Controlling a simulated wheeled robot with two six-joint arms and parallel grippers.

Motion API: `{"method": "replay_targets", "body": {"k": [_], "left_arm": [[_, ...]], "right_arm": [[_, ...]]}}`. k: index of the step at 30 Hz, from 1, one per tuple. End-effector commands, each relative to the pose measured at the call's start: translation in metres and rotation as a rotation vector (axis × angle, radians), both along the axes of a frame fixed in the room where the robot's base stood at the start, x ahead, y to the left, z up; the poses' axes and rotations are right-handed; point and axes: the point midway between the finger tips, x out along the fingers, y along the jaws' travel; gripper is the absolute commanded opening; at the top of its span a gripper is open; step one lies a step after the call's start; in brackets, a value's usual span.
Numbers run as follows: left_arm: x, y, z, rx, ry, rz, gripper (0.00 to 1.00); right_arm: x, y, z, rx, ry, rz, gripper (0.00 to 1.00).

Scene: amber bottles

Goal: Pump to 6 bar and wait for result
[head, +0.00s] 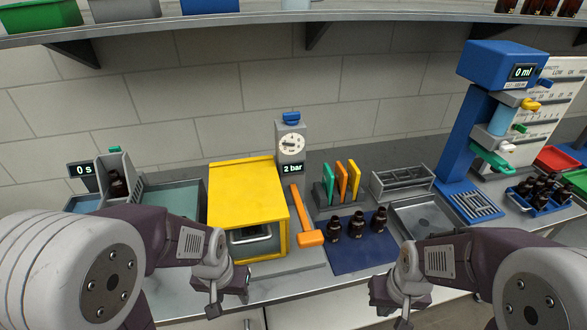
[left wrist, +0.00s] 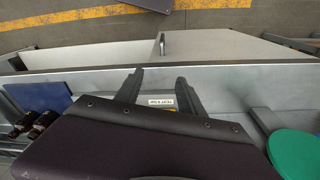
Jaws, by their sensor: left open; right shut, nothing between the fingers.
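The pressure gauge (head: 291,143) with a white dial and blue top stands behind the yellow box. Its display (head: 292,169) reads "2 bar". The yellow box (head: 245,190) has a window in its front, with a dark interior. An orange T-shaped lever (head: 309,237) leans at the box's right side. My left gripper (head: 228,305) is open and empty in front of the box near the bench's front edge. Its two fingers (left wrist: 160,88) show apart in the left wrist view, beside a small white label (left wrist: 161,101). My right gripper (head: 389,311) is shut and empty at the front right, apart from the lever.
Amber bottles (head: 356,226) stand on a blue mat (head: 362,260) right of the lever. Behind are colored upright plates (head: 341,183) and a metal rack (head: 402,181). A blue dispenser (head: 463,140) stands right. A display (head: 84,170) reads "0 s" at left.

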Motion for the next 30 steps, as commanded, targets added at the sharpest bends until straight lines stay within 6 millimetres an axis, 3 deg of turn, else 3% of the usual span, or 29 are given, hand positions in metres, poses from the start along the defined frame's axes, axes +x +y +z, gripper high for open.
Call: {"method": "replay_targets", "body": {"k": [4,5,9,30], "left_arm": [[0.0000,0.0000,0.0000,0.000,0.000,0.000,0.46],[0.0000,0.0000,0.0000,0.000,0.000,0.000,0.40],[0.0000,0.0000,0.0000,0.000,0.000,0.000,0.01],[0.0000,0.0000,0.0000,0.000,0.000,0.000,0.00]], "right_arm": [[0.0000,0.0000,0.0000,0.000,0.000,0.000,0.00],[0.0000,0.0000,0.0000,0.000,0.000,0.000,0.00],[0.0000,0.0000,0.0000,0.000,0.000,0.000,0.00],[0.0000,0.0000,0.0000,0.000,0.000,0.000,0.00]]}}
